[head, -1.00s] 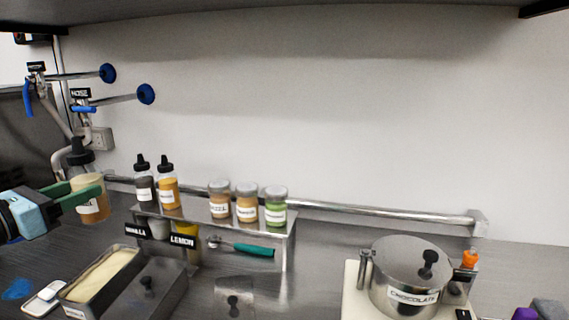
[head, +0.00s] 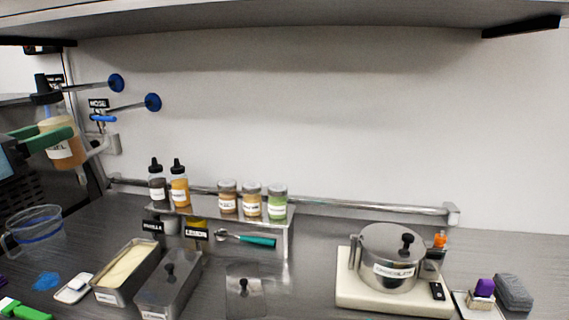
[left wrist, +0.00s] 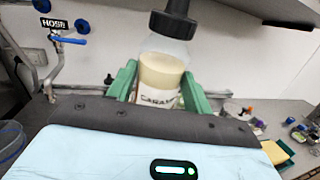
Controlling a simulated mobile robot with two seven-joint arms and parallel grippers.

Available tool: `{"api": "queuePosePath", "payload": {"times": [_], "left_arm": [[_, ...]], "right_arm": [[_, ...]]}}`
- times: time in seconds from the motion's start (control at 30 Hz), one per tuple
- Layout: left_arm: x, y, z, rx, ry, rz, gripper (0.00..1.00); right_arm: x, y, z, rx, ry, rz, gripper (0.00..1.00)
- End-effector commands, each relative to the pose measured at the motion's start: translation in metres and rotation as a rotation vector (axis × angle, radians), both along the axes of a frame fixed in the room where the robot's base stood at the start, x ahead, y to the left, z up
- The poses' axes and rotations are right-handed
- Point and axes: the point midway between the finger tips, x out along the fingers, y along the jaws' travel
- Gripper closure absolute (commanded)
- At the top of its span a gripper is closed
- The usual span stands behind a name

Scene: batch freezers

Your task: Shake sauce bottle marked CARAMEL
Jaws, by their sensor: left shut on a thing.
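The CARAMEL sauce bottle (head: 62,152) is clear, with tan sauce and a dark nozzle cap. It is held in the air, slightly tilted, at the far left of the head view. My left gripper (head: 58,136) has its green fingers shut around it. In the left wrist view, the bottle (left wrist: 162,72) stands between the fingers of my left gripper (left wrist: 160,88), with its label partly readable and its cap cut by the top edge. My right gripper is not in view.
Two sauce bottles (head: 179,188) and several lidded jars (head: 251,203) stand on a steel rack. A clear jug (head: 36,228) and an open pan (head: 124,274) are below left. A CHOCOLATE pot (head: 391,262) stands right.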

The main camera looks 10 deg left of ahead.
Motion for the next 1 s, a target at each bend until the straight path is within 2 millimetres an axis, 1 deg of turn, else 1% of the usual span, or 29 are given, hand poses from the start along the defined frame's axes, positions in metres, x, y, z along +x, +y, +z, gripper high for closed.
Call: {"api": "queuePosePath", "payload": {"times": [0.03,0.07,0.17,0.3,0.33,0.37,0.4,0.47,0.6,0.63,0.7,0.77,0.8,0.87,0.9,0.93,0.97,1.0], "left_arm": [[-0.001,0.000,0.017,0.005,-0.006,0.001,0.73],[0.000,0.000,0.019,0.001,-0.002,0.000,0.73],[0.001,-0.001,0.012,-0.005,0.006,-0.004,0.73],[0.001,-0.001,-0.045,-0.013,0.015,-0.003,0.73],[0.002,-0.001,-0.055,-0.011,0.015,-0.003,0.73],[0.001,0.000,-0.058,-0.007,0.010,-0.002,0.73],[0.001,0.000,-0.058,-0.004,0.003,-0.001,0.73],[0.000,0.000,-0.053,0.000,-0.001,-0.001,0.73],[-0.002,0.000,0.006,0.009,-0.011,0.003,0.73],[-0.001,0.000,0.013,0.007,-0.008,0.002,0.73],[0.000,0.000,0.019,0.000,-0.001,-0.001,0.73],[0.001,0.000,0.015,-0.003,0.003,-0.002,0.73],[0.001,-0.001,0.006,-0.008,0.008,-0.005,0.73],[0.002,-0.001,-0.020,-0.013,0.015,-0.004,0.73],[0.002,-0.001,-0.037,-0.013,0.015,-0.005,0.73],[0.002,-0.001,-0.049,-0.012,0.015,-0.003,0.73],[0.001,0.000,-0.056,-0.010,0.013,-0.002,0.73],[0.001,0.000,-0.058,-0.006,0.006,-0.001,0.73]], "right_arm": [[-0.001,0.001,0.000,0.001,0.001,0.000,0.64],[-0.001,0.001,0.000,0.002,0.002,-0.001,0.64],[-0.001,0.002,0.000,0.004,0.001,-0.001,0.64],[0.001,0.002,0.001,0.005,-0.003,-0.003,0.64],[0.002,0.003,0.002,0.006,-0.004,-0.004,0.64],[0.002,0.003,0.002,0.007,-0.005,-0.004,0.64],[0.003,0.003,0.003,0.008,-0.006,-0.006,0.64],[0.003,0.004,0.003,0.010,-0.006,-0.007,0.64],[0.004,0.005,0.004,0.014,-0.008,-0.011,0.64],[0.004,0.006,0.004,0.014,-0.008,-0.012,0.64],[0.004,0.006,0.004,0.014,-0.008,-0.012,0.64],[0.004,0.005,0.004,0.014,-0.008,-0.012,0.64],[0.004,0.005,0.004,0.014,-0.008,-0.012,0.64],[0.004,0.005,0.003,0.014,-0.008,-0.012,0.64],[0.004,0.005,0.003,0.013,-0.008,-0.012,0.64],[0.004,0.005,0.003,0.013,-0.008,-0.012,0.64],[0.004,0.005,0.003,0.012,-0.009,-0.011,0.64],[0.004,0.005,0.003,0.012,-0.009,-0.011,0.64]]}}
